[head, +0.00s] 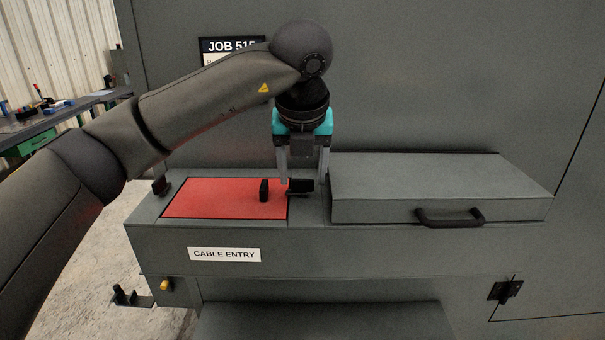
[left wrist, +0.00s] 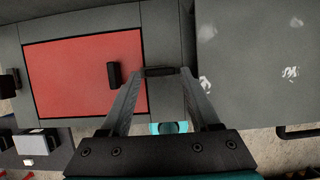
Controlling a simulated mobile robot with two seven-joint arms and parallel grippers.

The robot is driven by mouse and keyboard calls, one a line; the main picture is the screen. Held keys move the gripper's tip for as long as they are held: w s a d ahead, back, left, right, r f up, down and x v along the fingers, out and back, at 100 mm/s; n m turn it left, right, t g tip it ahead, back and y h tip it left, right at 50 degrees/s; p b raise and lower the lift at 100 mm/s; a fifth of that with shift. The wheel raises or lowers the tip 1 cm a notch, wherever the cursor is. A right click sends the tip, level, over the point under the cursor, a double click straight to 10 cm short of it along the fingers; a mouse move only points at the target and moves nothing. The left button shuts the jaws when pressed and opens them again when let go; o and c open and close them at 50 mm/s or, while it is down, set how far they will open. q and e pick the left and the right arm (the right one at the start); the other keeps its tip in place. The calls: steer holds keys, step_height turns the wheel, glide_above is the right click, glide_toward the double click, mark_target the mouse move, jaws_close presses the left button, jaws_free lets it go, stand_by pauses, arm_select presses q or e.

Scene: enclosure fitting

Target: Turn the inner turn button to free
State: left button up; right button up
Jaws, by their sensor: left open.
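The inner turn button (head: 301,186) is a small black bar at the right edge of the red panel (head: 205,197). In the left wrist view the button (left wrist: 160,71) lies crosswise, its left end reaching the panel's edge. My left gripper (head: 304,183) is open and points down over the button. In the left wrist view its fingertips (left wrist: 162,73) stand at either end of the bar; I cannot tell whether they touch it. The red panel carries a black upright handle (head: 264,190). My right gripper is not in view.
Another black turn button (head: 160,186) is at the panel's left end. A raised grey lid (head: 430,185) with a black handle (head: 450,217) stands close on the right. The grey enclosure wall (head: 430,80) rises behind. A "CABLE ENTRY" label (head: 224,254) is on the front face.

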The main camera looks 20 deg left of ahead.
arm_select(q)
steer(key=shift+w+f, duration=0.25)
steer(key=shift+f, duration=0.4)
jaws_close()
